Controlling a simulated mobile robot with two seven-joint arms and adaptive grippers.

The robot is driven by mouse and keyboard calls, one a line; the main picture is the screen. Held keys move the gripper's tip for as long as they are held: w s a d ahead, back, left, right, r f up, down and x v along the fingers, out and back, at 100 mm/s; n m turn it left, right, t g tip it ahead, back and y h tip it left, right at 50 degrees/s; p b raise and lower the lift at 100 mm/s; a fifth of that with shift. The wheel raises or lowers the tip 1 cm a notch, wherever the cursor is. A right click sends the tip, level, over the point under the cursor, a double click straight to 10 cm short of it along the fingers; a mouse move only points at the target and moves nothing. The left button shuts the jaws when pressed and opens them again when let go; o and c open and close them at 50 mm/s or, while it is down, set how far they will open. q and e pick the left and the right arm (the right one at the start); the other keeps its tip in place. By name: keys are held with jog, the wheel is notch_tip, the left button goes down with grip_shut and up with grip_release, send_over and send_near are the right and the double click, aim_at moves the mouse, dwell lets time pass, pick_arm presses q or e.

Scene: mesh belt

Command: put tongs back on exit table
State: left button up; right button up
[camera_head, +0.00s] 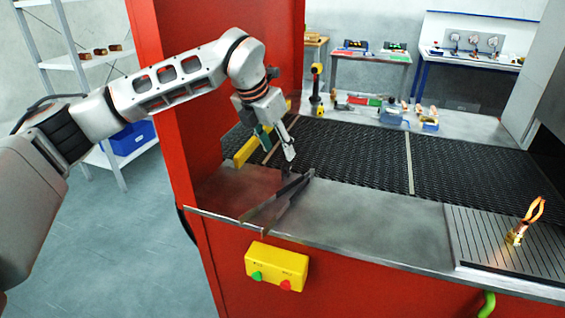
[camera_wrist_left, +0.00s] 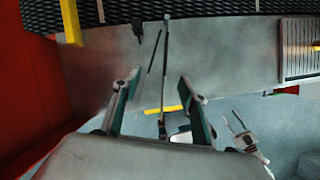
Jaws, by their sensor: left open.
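The dark grey tongs (camera_head: 283,200) lie on the bare metal exit table (camera_head: 375,220), at its left part. Their handle ends reach the front edge and stick out over it. My left gripper (camera_head: 277,146) is open and empty, above and just behind the tongs, pointing down. In the left wrist view the tongs (camera_wrist_left: 163,70) show as thin dark arms running between the two spread fingers of the left gripper (camera_wrist_left: 158,79). The fingers look apart from them. A small pale shape at lower right there looks like my right gripper (camera_wrist_left: 241,133); its jaws are unclear.
A black mesh belt (camera_head: 345,160) runs behind the table. A glowing orange piece (camera_head: 522,222) stands on a ribbed plate (camera_head: 490,244) at right. A red panel (camera_head: 165,80) rises at left. A yellow button box (camera_head: 276,266) hangs on the front. The table's middle is clear.

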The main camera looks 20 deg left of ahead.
pick_arm(q)
jog(key=shift+v, duration=2.1)
